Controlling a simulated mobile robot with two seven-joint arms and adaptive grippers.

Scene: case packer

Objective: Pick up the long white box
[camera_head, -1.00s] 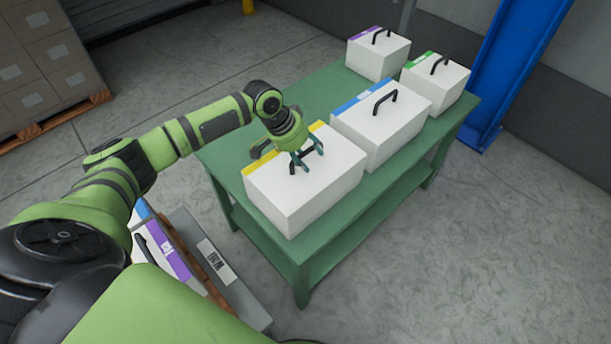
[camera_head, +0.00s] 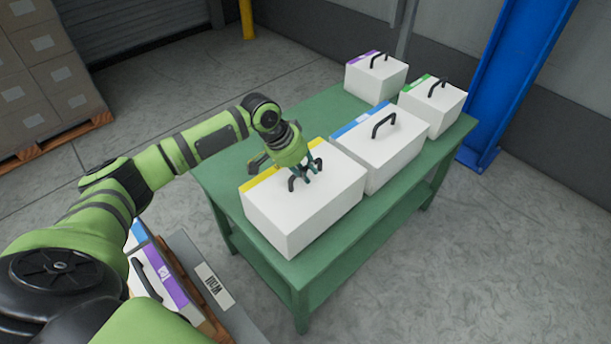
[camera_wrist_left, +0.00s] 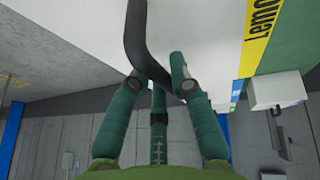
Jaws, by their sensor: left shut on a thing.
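A long white box (camera_head: 312,208) with a yellow stripe and a black top handle (camera_head: 293,184) rests on the green table, nearest me. My left gripper (camera_head: 306,172) is over its top, shut on the handle. In the left wrist view, the black handle (camera_wrist_left: 138,38) runs between the fingers (camera_wrist_left: 160,88), and the yellow label (camera_wrist_left: 262,28) shows part of a word, "Lemo". No gap under the box can be made out. My right gripper is not in view.
The green table (camera_head: 315,290) also holds a blue-striped white box (camera_head: 395,155) close behind, plus smaller purple-striped (camera_head: 374,84) and green-striped (camera_head: 432,105) ones. A blue post (camera_head: 515,80) stands behind. More boxes (camera_head: 150,270) lie at lower left beside my arm.

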